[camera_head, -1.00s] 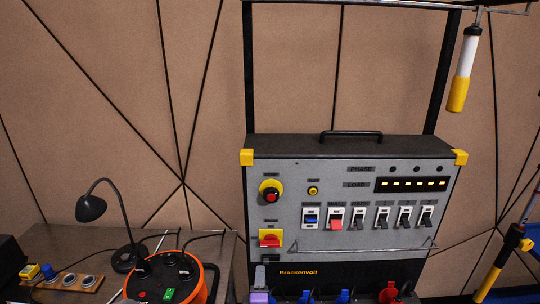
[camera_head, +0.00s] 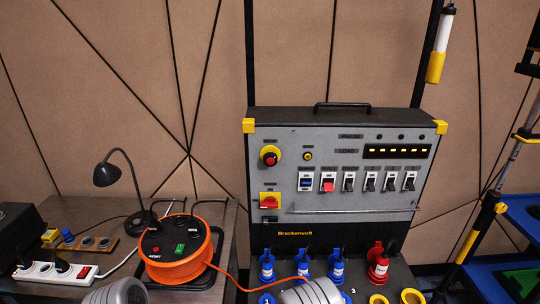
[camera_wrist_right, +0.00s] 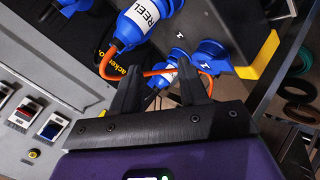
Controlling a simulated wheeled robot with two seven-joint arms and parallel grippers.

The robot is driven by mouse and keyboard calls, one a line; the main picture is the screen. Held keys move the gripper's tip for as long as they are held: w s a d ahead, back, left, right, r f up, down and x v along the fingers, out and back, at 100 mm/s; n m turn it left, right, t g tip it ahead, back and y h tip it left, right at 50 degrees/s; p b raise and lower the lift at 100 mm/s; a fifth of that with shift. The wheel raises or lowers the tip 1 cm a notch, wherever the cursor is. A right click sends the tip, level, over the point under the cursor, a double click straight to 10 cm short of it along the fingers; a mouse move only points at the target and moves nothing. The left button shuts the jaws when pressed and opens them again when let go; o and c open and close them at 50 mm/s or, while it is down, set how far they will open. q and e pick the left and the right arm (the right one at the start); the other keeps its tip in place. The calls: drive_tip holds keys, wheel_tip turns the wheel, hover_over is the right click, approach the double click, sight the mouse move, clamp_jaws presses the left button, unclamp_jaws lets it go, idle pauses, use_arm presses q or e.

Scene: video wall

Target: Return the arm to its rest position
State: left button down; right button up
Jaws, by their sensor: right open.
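My right gripper (camera_wrist_right: 162,92) shows in the right wrist view, with its two dark fingers apart and nothing visible between their tips. A blue plug labelled REEL (camera_wrist_right: 146,18) is just beyond the fingers, and an orange cable (camera_wrist_right: 152,71) loops behind them. I cannot tell whether the fingers touch the cable. In the head view, grey rounded parts of my arms (camera_head: 115,292) show at the bottom edge. Neither gripper's fingers show there, and my left gripper is out of sight.
The grey Brackenvolt panel (camera_head: 290,215) stands ahead, with blue connectors (camera_head: 302,263) and a red one (camera_head: 377,265) below. At left, an orange cable reel (camera_head: 175,262), lamp (camera_head: 107,174) and power strip (camera_head: 55,270) sit on a table. Blue shelves (camera_head: 515,215) stand at right.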

drive_tip(key=s+d+f+m+g, duration=0.4)
drive_tip(key=s+f+m, duration=0.1)
drive_tip(key=s+f, duration=0.25)
drive_tip(key=s+a+f+m+g+y, duration=0.2)
drive_tip(key=s+m+g+y, duration=0.3)
drive_tip(key=s, duration=1.3)
drive_tip(key=m+g, duration=0.1)
drive_tip(key=m, duration=0.2)
drive_tip(key=shift+m, duration=0.3)
